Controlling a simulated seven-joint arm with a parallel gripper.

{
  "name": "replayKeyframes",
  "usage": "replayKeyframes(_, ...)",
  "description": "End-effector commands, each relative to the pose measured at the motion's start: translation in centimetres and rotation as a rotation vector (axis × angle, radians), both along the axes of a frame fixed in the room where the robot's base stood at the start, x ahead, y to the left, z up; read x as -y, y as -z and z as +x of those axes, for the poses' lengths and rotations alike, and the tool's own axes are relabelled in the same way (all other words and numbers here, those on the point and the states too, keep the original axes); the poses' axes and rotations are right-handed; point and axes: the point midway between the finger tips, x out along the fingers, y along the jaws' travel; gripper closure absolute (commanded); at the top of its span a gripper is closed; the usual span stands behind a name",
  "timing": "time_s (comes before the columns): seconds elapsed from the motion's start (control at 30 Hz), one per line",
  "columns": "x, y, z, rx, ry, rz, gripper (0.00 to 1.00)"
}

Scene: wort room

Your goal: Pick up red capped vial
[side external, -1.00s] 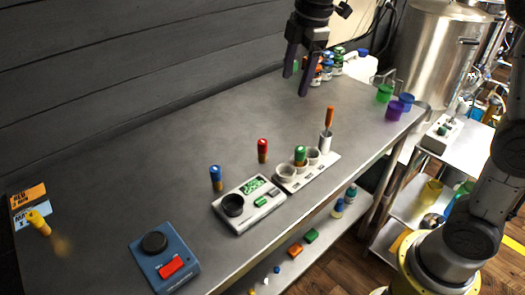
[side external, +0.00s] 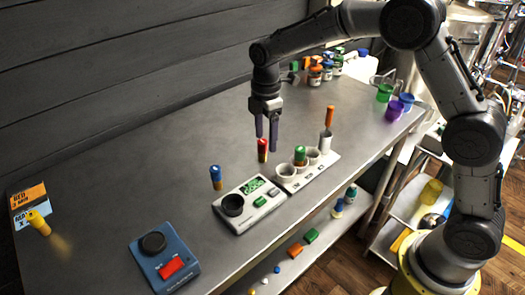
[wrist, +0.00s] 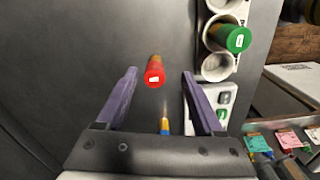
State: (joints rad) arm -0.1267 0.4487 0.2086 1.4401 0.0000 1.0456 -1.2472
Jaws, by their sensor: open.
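The red capped vial (side external: 262,150) stands upright on the grey steel bench, behind the white device with a green display. In the wrist view the red cap (wrist: 155,73) shows from above, just beyond the fingertips and between their lines. My gripper (side external: 266,145) is open, its two purple fingers pointing down close to the vial. In the wrist view my gripper (wrist: 160,75) has nothing between its fingers at the tips. I cannot tell from the side view whether a finger touches the vial.
A blue capped vial (side external: 216,177) stands to the left. A white rack (side external: 316,172) with cups and a green capped vial (side external: 299,153) is close on the right. The white device (side external: 250,203) is in front.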

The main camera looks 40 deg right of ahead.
Motion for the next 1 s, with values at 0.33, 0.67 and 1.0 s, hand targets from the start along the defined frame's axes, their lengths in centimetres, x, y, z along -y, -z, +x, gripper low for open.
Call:
replayKeyframes(0.33,-0.5,3.6,0.7,-0.003,-0.001,0.000,0.31)
replayKeyframes(0.67,-0.4,5.7,0.8,0.001,0.000,0.000,0.31)
replayKeyframes(1.0,-0.4,5.6,0.8,0.001,0.000,0.000,0.69)
